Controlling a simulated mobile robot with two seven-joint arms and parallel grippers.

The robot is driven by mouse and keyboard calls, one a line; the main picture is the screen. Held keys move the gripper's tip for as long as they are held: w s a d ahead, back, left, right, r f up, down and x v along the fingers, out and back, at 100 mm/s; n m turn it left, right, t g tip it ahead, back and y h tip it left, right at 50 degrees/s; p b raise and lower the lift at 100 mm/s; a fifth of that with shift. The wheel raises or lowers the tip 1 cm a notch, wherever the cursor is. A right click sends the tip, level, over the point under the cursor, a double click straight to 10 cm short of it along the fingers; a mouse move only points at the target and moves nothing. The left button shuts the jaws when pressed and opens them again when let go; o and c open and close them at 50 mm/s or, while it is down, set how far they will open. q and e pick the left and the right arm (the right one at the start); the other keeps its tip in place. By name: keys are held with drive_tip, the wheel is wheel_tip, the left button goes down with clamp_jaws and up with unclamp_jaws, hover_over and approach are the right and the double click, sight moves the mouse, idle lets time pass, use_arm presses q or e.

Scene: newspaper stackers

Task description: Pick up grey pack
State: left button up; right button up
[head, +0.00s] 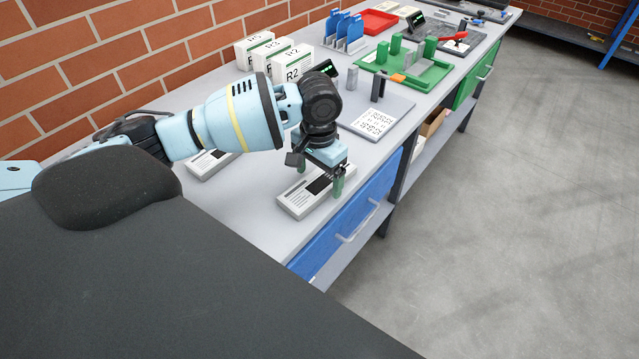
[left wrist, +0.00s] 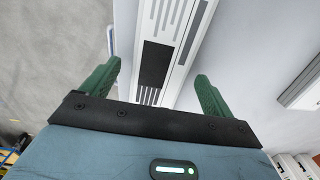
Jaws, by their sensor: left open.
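A light grey pack (head: 292,203) with dark print and a black patch lies flat on the workbench near its front edge. In the left wrist view the same pack (left wrist: 155,64) runs lengthwise between my two green fingers. My left gripper (head: 322,177) is over this pack, open, with one finger to each side of it in the wrist view. I cannot tell whether the fingers touch it. A second similar pack (head: 212,162) lies further left on the bench, partly hidden by my left arm; part of it shows at the right of the left wrist view (left wrist: 302,86). My right gripper is not in view.
White R2 and R3 boxes (head: 292,66) stand along the wall side. A grey board (head: 398,108) with a printed sheet, blue holders (head: 347,30), a green tray (head: 430,75) and a red tray (head: 379,20) are further along. A blue drawer (head: 345,232) is below the bench front.

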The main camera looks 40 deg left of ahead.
use_arm(q)
drive_tip(key=shift+f, duration=0.3)
drive_tip(key=shift+c, duration=0.2)
drive_tip(key=c, duration=1.2)
drive_tip(key=shift+r, duration=0.1)
